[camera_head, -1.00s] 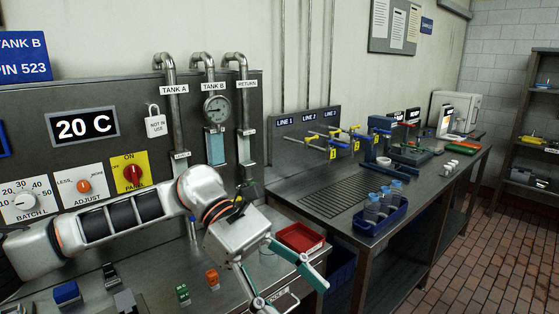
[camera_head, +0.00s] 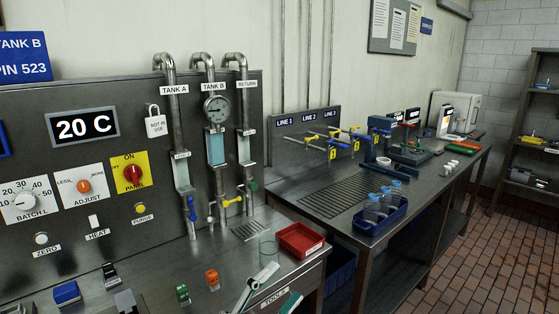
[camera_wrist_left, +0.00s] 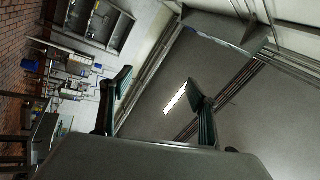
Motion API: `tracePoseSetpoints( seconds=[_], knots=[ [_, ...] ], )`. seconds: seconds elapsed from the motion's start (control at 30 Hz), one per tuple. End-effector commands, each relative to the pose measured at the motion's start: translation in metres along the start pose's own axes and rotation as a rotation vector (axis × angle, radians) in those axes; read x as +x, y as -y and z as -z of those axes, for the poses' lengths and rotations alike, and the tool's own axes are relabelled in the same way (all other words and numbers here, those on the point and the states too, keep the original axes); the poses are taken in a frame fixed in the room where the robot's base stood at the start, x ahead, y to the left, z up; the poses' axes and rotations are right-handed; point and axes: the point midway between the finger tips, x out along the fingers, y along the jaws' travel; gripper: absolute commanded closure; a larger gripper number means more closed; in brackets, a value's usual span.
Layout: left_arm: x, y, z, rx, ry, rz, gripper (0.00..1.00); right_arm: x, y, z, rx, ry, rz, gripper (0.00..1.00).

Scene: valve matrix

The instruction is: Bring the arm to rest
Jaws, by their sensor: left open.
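My left gripper (camera_head: 282,281) shows at the bottom edge of the head view, in front of the steel bench's front edge. Only its finger parts show there, and the rest of the arm is out of the picture. In the left wrist view, the two dark green finger pads (camera_wrist_left: 160,86) stand wide apart with nothing between them. Behind them are the ceiling and a long light. My right gripper is in neither view.
A red tray (camera_head: 300,240) and a glass beaker (camera_head: 268,248) stand on the bench near the gripper. The valve panel (camera_head: 85,190) with pipes, a gauge and knobs rises behind. A second bench holds a blue rack of bottles (camera_head: 378,216). Brick floor at right is clear.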

Motion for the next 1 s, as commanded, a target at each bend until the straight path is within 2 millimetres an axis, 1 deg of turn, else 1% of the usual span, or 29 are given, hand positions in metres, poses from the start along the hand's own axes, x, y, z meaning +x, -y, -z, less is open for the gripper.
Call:
tracePoseSetpoints(
  seconds=[0.03, 0.07, 0.1, 0.17, 0.2, 0.27, 0.3, 0.37, 0.4, 0.47, 0.5, 0.6, 0.7, 0.8, 0.9, 1.0],
  knots=[
    [-0.023, -0.018, -0.020, -0.096, 0.102, -0.021, 0.40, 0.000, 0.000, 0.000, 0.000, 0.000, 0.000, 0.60],
    [-0.037, -0.027, -0.031, -0.150, 0.162, -0.032, 0.40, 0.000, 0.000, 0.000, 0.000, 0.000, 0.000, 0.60],
    [-0.056, -0.041, -0.046, -0.221, 0.241, -0.046, 0.40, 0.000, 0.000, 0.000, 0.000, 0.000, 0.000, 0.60],
    [-0.090, -0.062, -0.065, -0.328, 0.361, -0.067, 0.40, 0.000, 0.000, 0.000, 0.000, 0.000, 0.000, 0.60],
    [-0.114, -0.077, -0.077, -0.398, 0.442, -0.079, 0.40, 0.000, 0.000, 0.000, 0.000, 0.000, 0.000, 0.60],
    [-0.153, -0.098, -0.090, -0.499, 0.562, -0.094, 0.40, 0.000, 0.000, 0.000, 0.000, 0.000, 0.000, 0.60],
    [-0.179, -0.112, -0.097, -0.563, 0.639, -0.102, 0.40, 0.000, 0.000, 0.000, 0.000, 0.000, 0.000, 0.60],
    [-0.221, -0.132, -0.104, -0.652, 0.754, -0.113, 0.40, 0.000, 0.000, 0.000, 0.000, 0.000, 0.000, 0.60],
    [-0.248, -0.145, -0.106, -0.708, 0.827, -0.120, 0.40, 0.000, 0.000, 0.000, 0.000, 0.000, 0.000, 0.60],
    [-0.287, -0.161, -0.107, -0.781, 0.929, -0.126, 0.40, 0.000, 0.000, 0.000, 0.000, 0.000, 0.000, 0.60],
    [-0.311, -0.171, -0.105, -0.826, 0.991, -0.129, 0.40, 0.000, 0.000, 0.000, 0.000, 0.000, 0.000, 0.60],
    [-0.361, -0.188, -0.100, -0.910, 1.119, -0.132, 0.40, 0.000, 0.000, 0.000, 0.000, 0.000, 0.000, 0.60],
    [-0.394, -0.198, -0.094, -0.962, 1.201, -0.131, 0.40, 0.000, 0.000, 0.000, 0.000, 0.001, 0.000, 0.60],
    [-0.410, -0.203, -0.090, -0.989, 1.242, -0.130, 0.40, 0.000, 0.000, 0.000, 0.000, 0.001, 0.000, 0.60],
    [-0.414, -0.204, -0.089, -0.996, 1.254, -0.130, 0.40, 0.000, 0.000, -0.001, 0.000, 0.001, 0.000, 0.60],
    [-0.414, -0.204, -0.090, -0.995, 1.253, -0.130, 0.40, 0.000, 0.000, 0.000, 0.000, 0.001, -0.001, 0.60]
  ],
)
